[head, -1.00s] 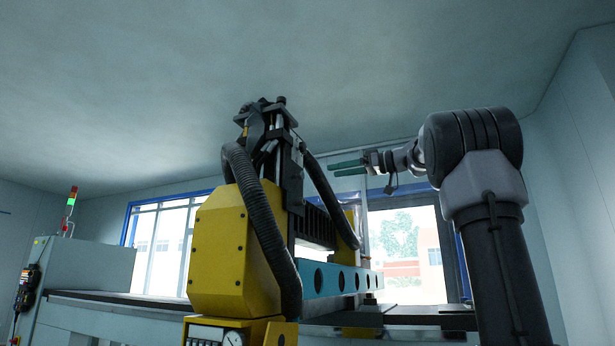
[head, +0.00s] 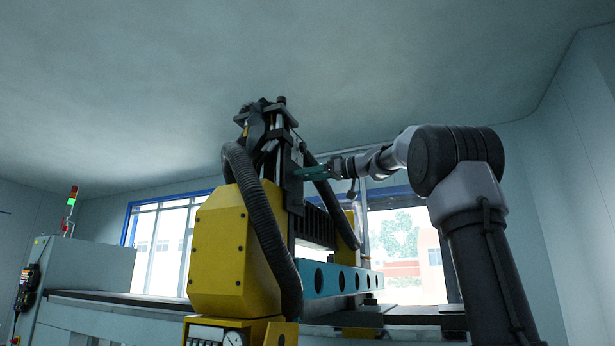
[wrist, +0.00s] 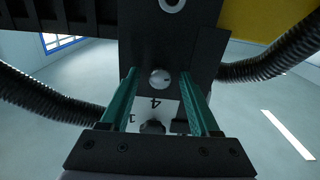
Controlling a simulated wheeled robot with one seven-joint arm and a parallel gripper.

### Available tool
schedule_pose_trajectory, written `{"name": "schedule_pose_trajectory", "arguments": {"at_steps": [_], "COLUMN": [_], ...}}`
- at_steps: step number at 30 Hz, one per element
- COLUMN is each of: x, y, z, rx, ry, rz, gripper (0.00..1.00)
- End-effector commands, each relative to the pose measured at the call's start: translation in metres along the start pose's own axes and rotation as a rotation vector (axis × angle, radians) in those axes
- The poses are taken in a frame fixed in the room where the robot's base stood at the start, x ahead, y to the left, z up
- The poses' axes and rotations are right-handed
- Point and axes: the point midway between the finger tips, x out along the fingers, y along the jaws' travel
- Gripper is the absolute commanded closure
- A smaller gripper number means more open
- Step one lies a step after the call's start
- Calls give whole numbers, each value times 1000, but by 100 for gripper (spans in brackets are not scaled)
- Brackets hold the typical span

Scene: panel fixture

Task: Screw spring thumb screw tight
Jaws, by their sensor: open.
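In the wrist view a small round silver screw head (wrist: 160,78), seemingly the spring thumb screw, sits on a dark panel (wrist: 150,45). The open green fingers of my gripper (wrist: 160,73) point at the panel, one on each side of the screw head in the picture, with a gap on both sides. Whether the fingertips reach the screw's depth I cannot tell. In the head view my gripper (head: 308,172) is at the right side of the machine's dark upright head (head: 288,165); the screw cannot be made out there.
A white label (wrist: 168,110) with digits and a dark knob (wrist: 152,127) show below the screw. Ribbed black hoses (wrist: 255,68) flank the panel. The yellow machine housing (head: 225,250) and teal beam (head: 335,278) stand close. Open room lies above.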

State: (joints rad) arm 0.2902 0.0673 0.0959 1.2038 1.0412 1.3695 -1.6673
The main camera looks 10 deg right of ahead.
Motion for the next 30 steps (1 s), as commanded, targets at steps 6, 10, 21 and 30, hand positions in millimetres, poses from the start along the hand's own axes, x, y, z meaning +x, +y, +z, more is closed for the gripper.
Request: {"name": "schedule_pose_trajectory", "arguments": {"at_steps": [6,10,21,30], "x": [0,0,0,0], "y": [0,0,0,-1], "z": [0,0,0,0], "rx": [0,0,94,336], "ry": [0,0,0,-1], "rz": [0,0,0,0], "gripper": [99,100,100,100]}}
